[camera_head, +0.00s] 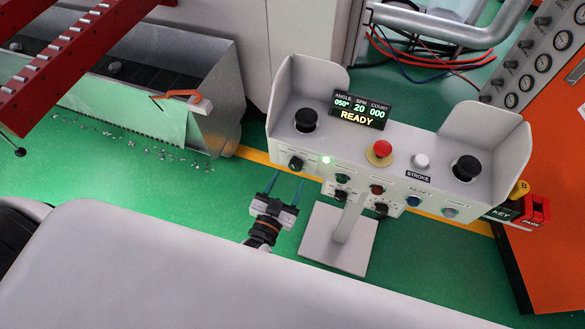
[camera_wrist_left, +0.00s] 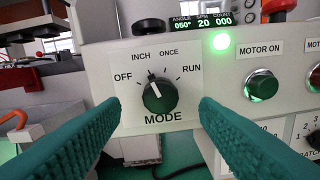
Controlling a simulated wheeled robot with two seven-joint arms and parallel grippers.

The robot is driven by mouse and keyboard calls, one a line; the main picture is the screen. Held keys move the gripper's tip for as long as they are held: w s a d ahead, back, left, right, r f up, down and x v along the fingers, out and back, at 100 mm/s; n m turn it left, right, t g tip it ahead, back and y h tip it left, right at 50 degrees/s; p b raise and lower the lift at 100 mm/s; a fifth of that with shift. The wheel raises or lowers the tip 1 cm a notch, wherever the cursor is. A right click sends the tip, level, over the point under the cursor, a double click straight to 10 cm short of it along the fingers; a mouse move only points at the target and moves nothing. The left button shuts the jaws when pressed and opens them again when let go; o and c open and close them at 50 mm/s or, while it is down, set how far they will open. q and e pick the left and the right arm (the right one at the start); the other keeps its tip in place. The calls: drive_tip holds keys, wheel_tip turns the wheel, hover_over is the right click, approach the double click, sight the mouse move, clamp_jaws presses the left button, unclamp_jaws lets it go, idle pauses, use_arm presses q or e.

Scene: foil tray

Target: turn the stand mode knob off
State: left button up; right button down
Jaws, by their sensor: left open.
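The mode knob (camera_wrist_left: 159,95) is a black round knob on a white plate marked OFF, INCH, ONCE and RUN. Its white pointer is tilted slightly left of upright, toward INCH. In the head view the knob (camera_head: 296,163) is at the left end of the front of the grey control stand (camera_head: 330,150). My left gripper (camera_head: 285,184) is open just in front of and below the knob. In the left wrist view its two green fingers (camera_wrist_left: 160,110) are on either side of the knob, apart from it, with nothing between them touching. My right gripper is not in view.
A red mushroom button (camera_head: 382,149) and a READY display (camera_head: 360,110) are on top. The stand's post (camera_head: 350,217) is right of my gripper.

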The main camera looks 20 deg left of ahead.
sight(294, 169)
use_arm(q)
drive_tip(key=shift+w+d, duration=0.15)
drive_tip(key=shift+w, duration=2)
drive_tip(key=shift+c, duration=0.4)
drive_tip(key=c, duration=0.9)
